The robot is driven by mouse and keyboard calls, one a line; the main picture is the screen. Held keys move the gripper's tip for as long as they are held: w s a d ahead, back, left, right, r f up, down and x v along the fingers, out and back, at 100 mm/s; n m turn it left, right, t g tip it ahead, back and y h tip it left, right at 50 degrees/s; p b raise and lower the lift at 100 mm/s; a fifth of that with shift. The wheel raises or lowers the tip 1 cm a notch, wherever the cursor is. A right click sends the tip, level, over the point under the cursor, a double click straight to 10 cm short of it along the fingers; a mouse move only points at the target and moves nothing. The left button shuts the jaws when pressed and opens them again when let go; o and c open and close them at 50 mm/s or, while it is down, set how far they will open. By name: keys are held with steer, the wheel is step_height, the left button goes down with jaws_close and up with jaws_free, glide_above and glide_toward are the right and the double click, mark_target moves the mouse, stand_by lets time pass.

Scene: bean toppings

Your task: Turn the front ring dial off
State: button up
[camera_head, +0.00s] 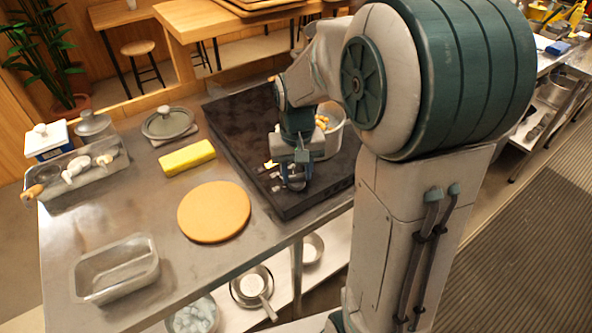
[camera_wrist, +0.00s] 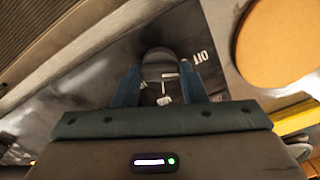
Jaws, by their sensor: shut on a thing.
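The black cooktop (camera_head: 240,125) lies on the right part of the metal table. My gripper (camera_head: 293,180) is at its front part, pointing down. In the wrist view, the two blue fingers of my gripper (camera_wrist: 160,84) stand on either side of a grey round dial (camera_wrist: 159,56) and are closed on it. White lettering that looks like "OFF" sits on the dark surface to the right of the dial. White marks also show between the fingers. The dial's exact setting cannot be read. In the head view my gripper mostly hides the dial.
A pot (camera_head: 331,143) with orange-brown food stands on the cooktop behind my gripper, partly hidden by my arm. A round tan board (camera_head: 214,212), a yellow block (camera_head: 187,158), a lidded pan (camera_head: 168,123) and an empty metal tray (camera_head: 116,270) lie to the left. The table's front edge is close.

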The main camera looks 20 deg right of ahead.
mark_target(296, 176)
steer(key=shift+n, duration=0.3)
steer(key=o, duration=1)
step_height(296, 176, up, 14)
stand_by(0.4)
steer(key=s+f+t, duration=0.1)
steer(key=s+f, duration=0.2)
steer(key=s, duration=0.4)
steer(key=s+f+t, duration=0.1)
steer(key=s+f, duration=0.3)
steer(key=s, duration=0.3)
steer(key=shift+s+a+f+t, duration=0.15)
steer(key=shift+f+t, duration=0.15)
steer(key=shift+t, duration=0.1)
